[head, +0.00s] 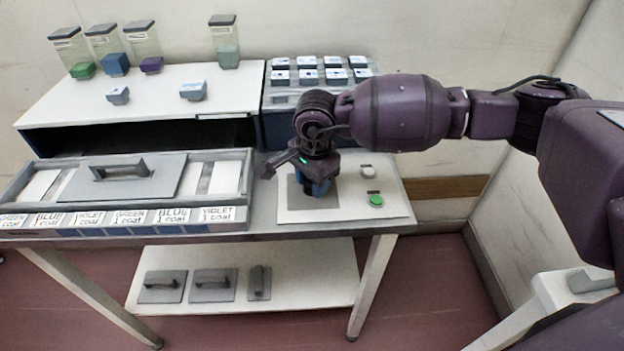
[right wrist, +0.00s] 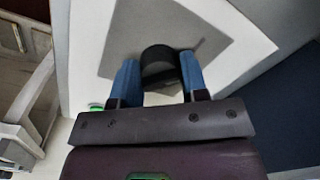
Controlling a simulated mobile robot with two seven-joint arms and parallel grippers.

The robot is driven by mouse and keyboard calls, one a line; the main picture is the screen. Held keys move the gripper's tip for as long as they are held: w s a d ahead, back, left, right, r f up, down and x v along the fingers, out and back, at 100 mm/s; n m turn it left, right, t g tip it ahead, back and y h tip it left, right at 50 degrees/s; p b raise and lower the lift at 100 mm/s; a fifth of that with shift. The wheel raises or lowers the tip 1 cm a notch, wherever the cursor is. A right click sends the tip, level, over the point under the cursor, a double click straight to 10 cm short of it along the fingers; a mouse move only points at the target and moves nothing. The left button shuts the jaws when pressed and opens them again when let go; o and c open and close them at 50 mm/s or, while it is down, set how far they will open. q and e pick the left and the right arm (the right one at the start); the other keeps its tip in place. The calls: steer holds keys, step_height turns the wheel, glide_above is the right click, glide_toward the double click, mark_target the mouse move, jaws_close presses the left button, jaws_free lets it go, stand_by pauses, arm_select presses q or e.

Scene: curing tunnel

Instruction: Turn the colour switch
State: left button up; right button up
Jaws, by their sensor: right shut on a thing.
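My right gripper (head: 316,187) points down at the light control panel (head: 397,211) at the right end of the bench. In the right wrist view its two blue fingers (right wrist: 158,85) are closed on a dark round knob (right wrist: 159,62), the colour switch, one finger on each side. The knob stands on a grey patch of the panel; in the head view my gripper hides it. Which way the switch is turned cannot be told. A green button (head: 376,200) and a white button (head: 368,172) sit to the right of the gripper. My left gripper is not in view.
A grey tray (head: 246,178) with a handled lid (head: 125,176) and labelled slots, such as green, blue and violet, lies left of the panel. Behind are a white-topped tunnel (head: 170,88), coloured hoppers (head: 110,45) and a rack of blocks (head: 309,75). Handled plates (head: 213,285) lie on the lower shelf.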

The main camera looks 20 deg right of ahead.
steer(key=shift+s, duration=0.1)
steer(key=o, duration=0.9)
steer(key=shift+r, duration=0.1)
steer(key=r, duration=0.4)
steer(key=r+p, duration=0.1)
steer(key=r, duration=0.4)
steer(key=shift+s+d+r, duration=0.1)
steer(key=shift+s+r, duration=0.1)
steer(key=shift+r, duration=0.6)
